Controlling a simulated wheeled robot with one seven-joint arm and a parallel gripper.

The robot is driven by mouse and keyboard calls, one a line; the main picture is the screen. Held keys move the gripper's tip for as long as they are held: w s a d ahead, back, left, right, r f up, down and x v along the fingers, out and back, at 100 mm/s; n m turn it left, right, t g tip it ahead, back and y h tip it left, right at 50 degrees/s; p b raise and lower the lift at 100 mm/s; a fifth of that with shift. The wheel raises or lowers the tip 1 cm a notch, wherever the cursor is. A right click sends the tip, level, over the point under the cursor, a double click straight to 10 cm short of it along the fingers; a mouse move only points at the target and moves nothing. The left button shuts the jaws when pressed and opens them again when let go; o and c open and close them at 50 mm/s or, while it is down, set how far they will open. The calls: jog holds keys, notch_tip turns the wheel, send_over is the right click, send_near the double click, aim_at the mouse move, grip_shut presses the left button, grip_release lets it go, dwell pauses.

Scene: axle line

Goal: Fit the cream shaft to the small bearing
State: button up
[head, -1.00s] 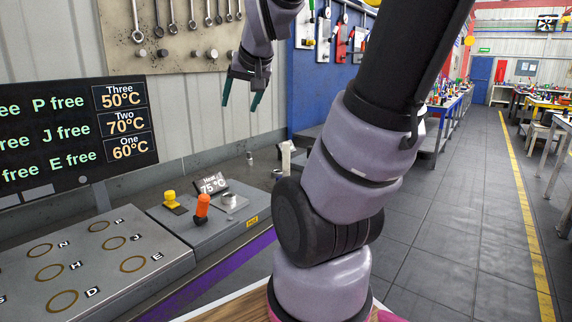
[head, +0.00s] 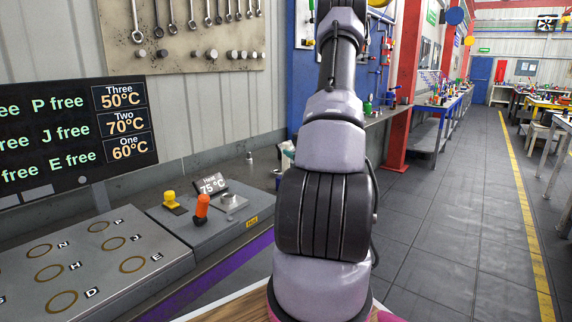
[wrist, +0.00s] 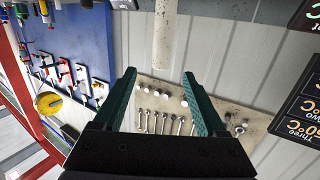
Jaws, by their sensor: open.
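My gripper (wrist: 159,76) is open in the wrist view, its two teal fingers apart with nothing between the tips. A cream upright cylinder (wrist: 164,35), apparently the cream shaft, shows ahead of the fingers at the top centre. Its end lies roughly in line with the gap; I see no contact. In the head view my arm hides most of the gripper, and I cannot make out the shaft.
A plate with lettered rings (head: 100,265) lies at left. A dark status screen (head: 70,140) and a tool board (head: 190,40) stand behind. The floor at right is open.

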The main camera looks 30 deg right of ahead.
aim_at(285, 160)
jog(key=w+d+f, duration=0.1)
jog(key=w+f, duration=0.1)
jog(key=w, duration=0.6)
jog(key=shift+w+d+t, duration=0.25)
jog(key=shift+w+t, duration=0.15)
grip_shut()
dwell(1.4)
